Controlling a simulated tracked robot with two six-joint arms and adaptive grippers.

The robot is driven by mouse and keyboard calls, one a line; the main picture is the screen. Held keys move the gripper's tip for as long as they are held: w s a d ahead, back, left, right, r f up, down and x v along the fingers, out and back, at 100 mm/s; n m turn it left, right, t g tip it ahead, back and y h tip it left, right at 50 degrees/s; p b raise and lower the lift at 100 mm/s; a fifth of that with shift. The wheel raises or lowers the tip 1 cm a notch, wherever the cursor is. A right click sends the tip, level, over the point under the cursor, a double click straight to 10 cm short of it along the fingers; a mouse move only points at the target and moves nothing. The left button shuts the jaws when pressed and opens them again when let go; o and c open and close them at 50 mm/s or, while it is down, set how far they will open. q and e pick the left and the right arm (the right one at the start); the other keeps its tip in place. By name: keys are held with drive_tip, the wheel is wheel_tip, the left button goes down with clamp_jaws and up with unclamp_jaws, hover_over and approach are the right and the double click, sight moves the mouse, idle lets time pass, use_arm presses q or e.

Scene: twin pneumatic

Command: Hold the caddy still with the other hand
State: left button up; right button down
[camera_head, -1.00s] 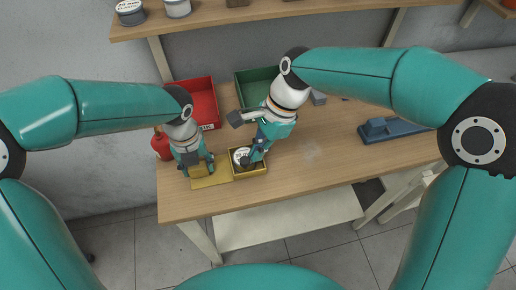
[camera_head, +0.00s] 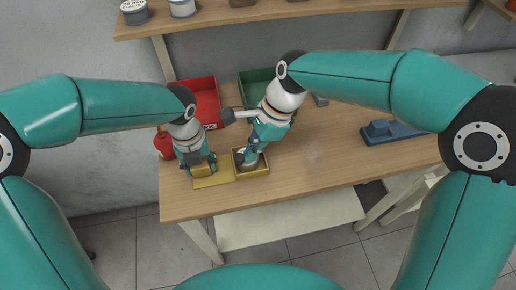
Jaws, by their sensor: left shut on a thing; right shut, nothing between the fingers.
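The yellow caddy shows as a flat plate (camera_head: 220,178) joined or set against a shallow open box (camera_head: 254,173); I cannot tell which. My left gripper (camera_head: 202,166) points down over the plate's left end, shut on a yellow block (camera_head: 204,171) there. The fingers partly hide this block. A small grey-white can (camera_head: 248,158) is in the box. My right gripper (camera_head: 253,150) is shut, pointing down at the box, its tips close by the can. Whether they touch the can is too small to tell.
A red bin (camera_head: 207,98) and a green bin (camera_head: 254,84) stand behind on the wooden table (camera_head: 320,155). A red bottle (camera_head: 163,143) stands left of my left gripper. A blue tool (camera_head: 390,131) lies on the right. The table between is mostly clear.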

drive_tip(key=w+d+r, duration=0.2)
drive_tip(key=d+r, duration=0.7)
idle(0.7)
drive_tip(key=shift+r, duration=0.1)
use_arm(q)
drive_tip(key=o, duration=1.4)
use_arm(e)
drive_tip(key=shift+s, duration=0.1)
